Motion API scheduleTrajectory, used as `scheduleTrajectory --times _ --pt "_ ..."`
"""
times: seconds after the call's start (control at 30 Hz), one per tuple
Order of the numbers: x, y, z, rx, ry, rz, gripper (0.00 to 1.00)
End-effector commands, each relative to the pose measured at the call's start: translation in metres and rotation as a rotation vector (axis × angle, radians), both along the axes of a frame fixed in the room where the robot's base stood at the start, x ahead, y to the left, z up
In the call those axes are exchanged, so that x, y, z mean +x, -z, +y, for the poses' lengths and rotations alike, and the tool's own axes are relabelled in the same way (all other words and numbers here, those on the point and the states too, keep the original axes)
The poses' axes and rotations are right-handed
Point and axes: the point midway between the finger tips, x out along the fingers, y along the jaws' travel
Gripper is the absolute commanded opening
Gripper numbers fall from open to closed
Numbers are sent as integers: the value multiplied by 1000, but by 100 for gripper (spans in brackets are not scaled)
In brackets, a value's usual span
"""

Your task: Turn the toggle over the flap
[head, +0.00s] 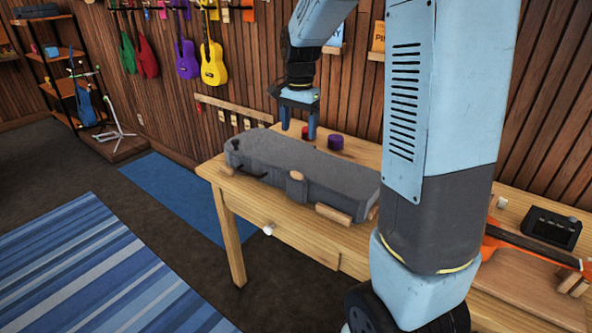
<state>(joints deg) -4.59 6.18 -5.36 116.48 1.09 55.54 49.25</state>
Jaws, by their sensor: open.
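A dark grey ukulele-shaped case (300,158) lies closed on the wooden table (275,218). On its front side a grey flap (297,190) hangs down over the edge, with a small light-wood toggle (296,175) at its top. The toggle's exact turn is too small to tell. My gripper (298,132) is open and empty, pointing down above or behind the far side of the case, apart from the toggle. Its two blue fingers are spread.
A purple-and-red round item (335,141) stands behind the case. Wooden blocks sit by the case's front, one at right (333,214). A black box (551,228) and an orange ukulele (525,243) are at right. My arm hides part of the table.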

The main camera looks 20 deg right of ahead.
Motion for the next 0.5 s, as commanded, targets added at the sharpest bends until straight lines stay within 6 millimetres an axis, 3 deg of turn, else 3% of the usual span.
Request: scheduleTrajectory --times 0.2,0.37,0.5 --pt "16 18 0 -4 58 31 79" --pt "17 29 0 -5 64 35 79" --pt "16 50 0 -4 63 36 79"
